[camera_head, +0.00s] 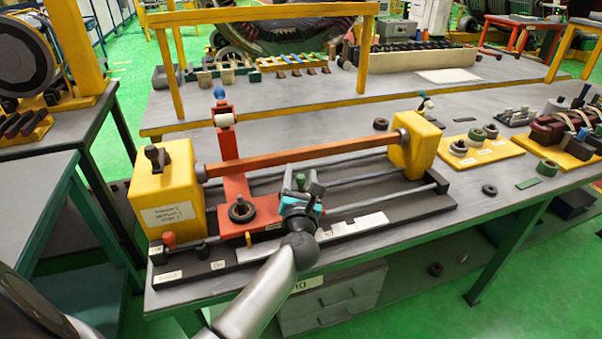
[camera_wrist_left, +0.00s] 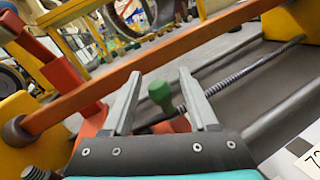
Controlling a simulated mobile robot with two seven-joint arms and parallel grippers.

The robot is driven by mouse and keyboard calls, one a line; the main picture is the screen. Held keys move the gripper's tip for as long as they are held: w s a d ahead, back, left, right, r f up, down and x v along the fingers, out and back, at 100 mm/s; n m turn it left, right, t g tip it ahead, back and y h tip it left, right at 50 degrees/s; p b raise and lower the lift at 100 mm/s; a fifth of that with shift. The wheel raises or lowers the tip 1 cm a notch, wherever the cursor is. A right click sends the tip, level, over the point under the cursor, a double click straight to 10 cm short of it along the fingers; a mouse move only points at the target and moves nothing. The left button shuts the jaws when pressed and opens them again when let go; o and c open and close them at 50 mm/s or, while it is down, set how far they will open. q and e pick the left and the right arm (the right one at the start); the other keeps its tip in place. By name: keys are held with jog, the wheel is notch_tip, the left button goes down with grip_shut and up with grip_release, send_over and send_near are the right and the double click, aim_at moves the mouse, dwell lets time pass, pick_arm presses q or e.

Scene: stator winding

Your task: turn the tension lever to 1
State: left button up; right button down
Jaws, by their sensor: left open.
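A green-topped lever knob (camera_head: 300,181) stands on the front part of the winding machine; it looks like the tension lever. My left gripper (camera_head: 302,187) is open at it, with teal parts behind the fingers. In the left wrist view the green knob (camera_wrist_left: 160,92) sits between the two open fingers of the gripper (camera_wrist_left: 160,75), with a visible gap on each side. The knob's lower part is partly hidden by the gripper. A white label strip (camera_head: 352,226) lies on the dark base beside the gripper; its markings are too small to read fully. My right gripper is not in view.
A long orange-brown bar (camera_head: 300,153) runs behind the gripper between two yellow blocks (camera_head: 165,190). A red upright carriage (camera_head: 228,160) stands left of the gripper. A red-knobbed lever (camera_head: 168,240) is at the base's left end. Yellow part trays (camera_head: 475,150) lie to the right.

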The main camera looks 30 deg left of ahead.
pick_arm(q)
jog(key=shift+x, duration=0.85)
grip_shut()
